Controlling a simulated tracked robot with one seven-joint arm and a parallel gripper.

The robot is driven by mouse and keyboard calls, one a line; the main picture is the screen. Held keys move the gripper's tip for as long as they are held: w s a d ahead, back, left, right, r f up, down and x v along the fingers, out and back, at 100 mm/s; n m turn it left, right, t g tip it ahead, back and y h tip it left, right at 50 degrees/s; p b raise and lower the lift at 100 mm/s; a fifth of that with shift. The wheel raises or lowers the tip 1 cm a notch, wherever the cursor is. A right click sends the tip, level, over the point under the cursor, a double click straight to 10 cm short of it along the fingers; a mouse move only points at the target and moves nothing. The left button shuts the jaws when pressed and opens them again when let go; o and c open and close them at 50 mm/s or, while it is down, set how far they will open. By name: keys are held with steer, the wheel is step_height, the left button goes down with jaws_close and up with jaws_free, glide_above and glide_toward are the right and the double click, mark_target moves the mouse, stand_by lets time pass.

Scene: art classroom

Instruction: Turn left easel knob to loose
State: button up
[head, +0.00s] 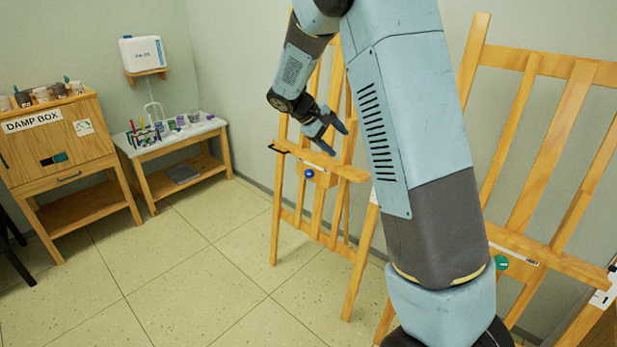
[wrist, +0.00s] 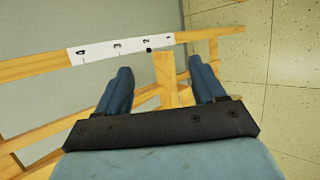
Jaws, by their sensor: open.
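The left easel (head: 283,208) is wooden and stands against the wall in the middle of the head view. Its knob (head: 309,173) is small, round and blue, just below the ledge. My gripper (head: 337,140) is open and empty, above the ledge and up and right of the knob, apart from it. In the wrist view the open fingers (wrist: 160,70) point toward the wooden ledge (wrist: 212,32) with a white marked strip (wrist: 120,47). The blue knob cannot be made out there. The knob's setting is too small to read.
A second easel (head: 545,150) with a green knob (head: 501,262) stands at the right, partly behind my arm. A damp box cabinet (head: 50,150) and a small table (head: 170,145) with art tools stand at the left. The tiled floor (head: 190,270) between is clear.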

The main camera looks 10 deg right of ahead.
steer(key=w+a+f+n+t+h, duration=0.2)
steer(key=w+a+f+n+h, duration=0.3)
steer(key=w+f, duration=0.85)
steer(key=n+t+h, duration=0.1)
steer(key=n+t, duration=0.5)
steer(key=t, duration=0.1)
glide_toward(307, 175)
steer(key=x, duration=0.9)
steer(key=shift+w, duration=0.2)
steer(key=shift+c, duration=0.5)
